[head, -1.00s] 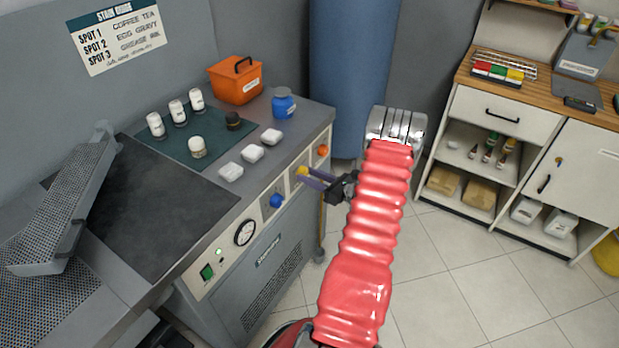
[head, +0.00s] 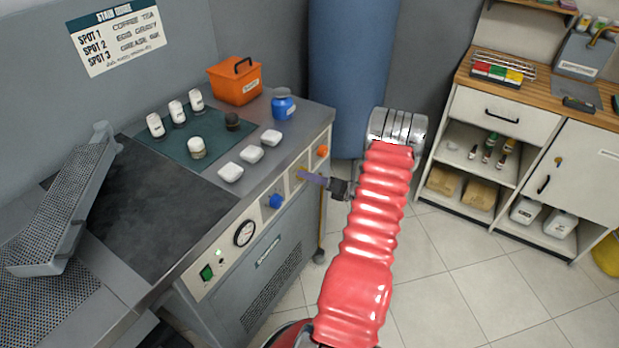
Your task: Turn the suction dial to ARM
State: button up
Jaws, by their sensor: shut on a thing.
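The front panel (head: 228,250) of the grey machine carries a row of dials. A blue dial (head: 276,201) is nearest the gauge, a yellow dial (head: 299,171) is in the middle, and an orange dial (head: 322,151) is at the far right. Their labels are too small to read. My gripper (head: 306,176) reaches in from the right with its purple fingers shut on the yellow dial. The fingers hide most of that dial, so I cannot tell where its pointer stands.
A round gauge (head: 244,233) and a green switch (head: 207,272) sit lower on the panel. Above it, white blocks (head: 252,154), bottles, a blue jar (head: 283,102) and an orange box (head: 236,80) stand on the worktop. Open tiled floor (head: 440,270) lies to the right.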

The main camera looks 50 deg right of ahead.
jog(key=shift+f, duration=0.15)
jog(key=o, duration=1.1)
jog(key=shift+c, duration=0.2)
jog(key=shift+s, duration=0.15)
jog(key=s+d+r, duration=0.1)
jog(key=s, duration=1.2)
jog(key=shift+s+d+r, duration=0.15)
jog(key=shift+s+r, duration=0.05)
jog(key=shift+r, duration=0.1)
